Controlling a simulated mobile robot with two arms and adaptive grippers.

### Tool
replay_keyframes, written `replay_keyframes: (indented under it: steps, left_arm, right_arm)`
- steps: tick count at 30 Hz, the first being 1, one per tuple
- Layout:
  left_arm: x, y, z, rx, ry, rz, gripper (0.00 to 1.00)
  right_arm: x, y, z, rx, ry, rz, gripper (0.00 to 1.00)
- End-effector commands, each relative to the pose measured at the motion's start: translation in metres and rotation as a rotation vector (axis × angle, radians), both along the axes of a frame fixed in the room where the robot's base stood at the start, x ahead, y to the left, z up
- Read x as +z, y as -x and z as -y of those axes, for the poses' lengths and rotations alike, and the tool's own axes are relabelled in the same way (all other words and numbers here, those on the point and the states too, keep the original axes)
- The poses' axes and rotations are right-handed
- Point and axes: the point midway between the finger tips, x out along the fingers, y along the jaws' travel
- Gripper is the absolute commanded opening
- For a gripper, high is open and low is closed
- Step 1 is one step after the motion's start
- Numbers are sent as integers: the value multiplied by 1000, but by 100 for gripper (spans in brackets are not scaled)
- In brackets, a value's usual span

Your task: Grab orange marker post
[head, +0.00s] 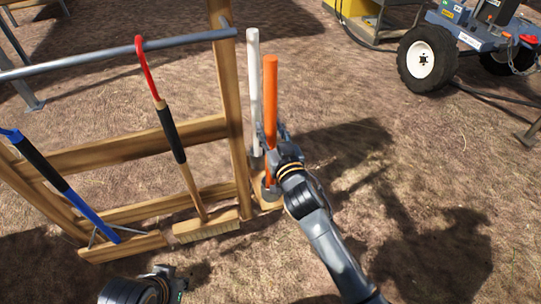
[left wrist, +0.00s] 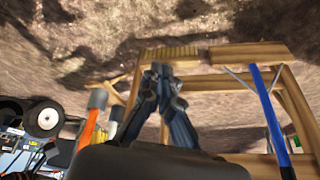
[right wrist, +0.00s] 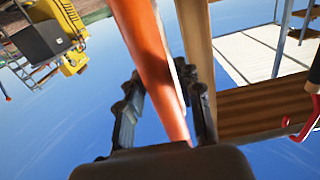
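The orange marker post (head: 270,105) stands upright in a dark base at the right end of the wooden rack. My right gripper (head: 270,140) is at its lower half. In the right wrist view the orange post (right wrist: 145,45) runs between the two fingers (right wrist: 165,105), which are apart with a gap on the left side; a firm hold does not show. My left gripper (head: 168,272) is low at the front of the rack. In the left wrist view its fingertips (left wrist: 163,72) meet with nothing seen between them.
A white post (head: 254,90) stands just behind the orange one. The wooden rack (head: 240,120) holds a red-handled broom (head: 172,130) and a blue-handled tool (head: 60,185). A blue wheeled cart (head: 470,40) is at the back right.

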Motion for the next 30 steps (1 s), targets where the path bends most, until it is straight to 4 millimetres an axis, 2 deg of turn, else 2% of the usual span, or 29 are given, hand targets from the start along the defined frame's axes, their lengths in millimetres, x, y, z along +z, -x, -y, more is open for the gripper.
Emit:
replay_keyframes:
  steps: [1,4,17,20,23,26,30]
  left_arm:
    - [0,0,0,0,0,0,0]
    - [0,0,0,0,0,-1,0]
    - [2,1,0,1,-1,-3,0]
    - [5,6,-2,2,-6,-29,0]
    - [9,21,-6,7,-18,-95,0]
    - [19,19,-5,7,-17,-87,0]
    - [-2,12,-4,5,-18,-101,0]
  right_arm:
    - [0,0,0,0,0,0,19]
    - [0,0,0,0,0,0,0]
    - [5,0,0,0,-1,4,0]
    - [17,0,0,0,-1,6,0]
    - [37,0,0,0,-1,7,0]
    - [60,0,0,1,-2,8,0]
    - [86,0,0,1,-2,6,0]
